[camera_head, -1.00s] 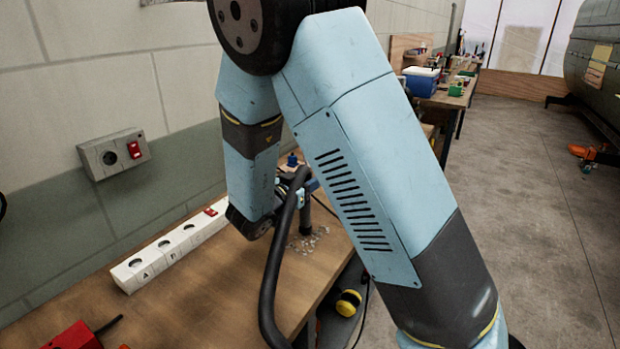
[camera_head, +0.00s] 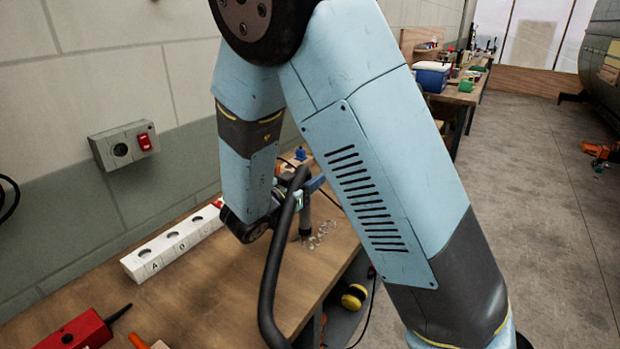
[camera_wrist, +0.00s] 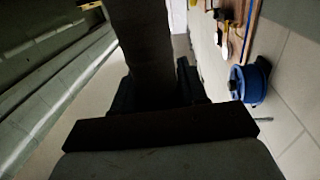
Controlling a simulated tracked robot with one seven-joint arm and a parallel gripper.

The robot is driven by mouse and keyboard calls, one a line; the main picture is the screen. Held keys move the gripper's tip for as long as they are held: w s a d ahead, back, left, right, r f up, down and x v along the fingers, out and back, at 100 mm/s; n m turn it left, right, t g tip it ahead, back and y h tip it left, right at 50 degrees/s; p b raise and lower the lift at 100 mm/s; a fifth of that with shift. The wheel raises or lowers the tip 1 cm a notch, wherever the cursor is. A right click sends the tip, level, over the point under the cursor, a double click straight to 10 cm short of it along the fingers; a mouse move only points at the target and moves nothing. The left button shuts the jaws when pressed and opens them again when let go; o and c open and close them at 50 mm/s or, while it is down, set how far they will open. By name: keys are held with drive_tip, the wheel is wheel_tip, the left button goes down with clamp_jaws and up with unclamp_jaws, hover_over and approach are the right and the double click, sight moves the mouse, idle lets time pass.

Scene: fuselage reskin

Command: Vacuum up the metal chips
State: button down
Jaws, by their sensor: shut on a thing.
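Small shiny metal chips (camera_head: 325,234) lie scattered on the wooden bench top near its right edge, just right of the vacuum nozzle. The dark upright nozzle (camera_head: 305,220) has its lower end at or just above the bench beside the chips; contact is unclear. A thick black hose (camera_head: 272,270) curves from the nozzle toward the front. My gripper is mostly hidden behind the hose and my arm in the head view. In the wrist view my gripper (camera_wrist: 158,95) is shut on the dark vacuum tube (camera_wrist: 145,45). The chips cannot be made out there.
A white power strip (camera_head: 170,250) lies along the wall side of the bench (camera_head: 200,300). A red tool (camera_head: 75,332) lies at the front left. A yellow and black round item (camera_head: 353,296) sits below the bench edge. A blue round item (camera_wrist: 250,83) shows in the wrist view.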

drive_tip(key=shift+v, duration=0.9)
drive_tip(key=shift+s+d, duration=0.15)
drive_tip(key=shift+s+d+x, duration=0.75)
drive_tip(key=shift+d+x, duration=0.05)
drive_tip(key=shift+x, duration=4.8)
wheel_tip(320, 180, up, 7)
drive_tip(key=shift+r, duration=0.3)
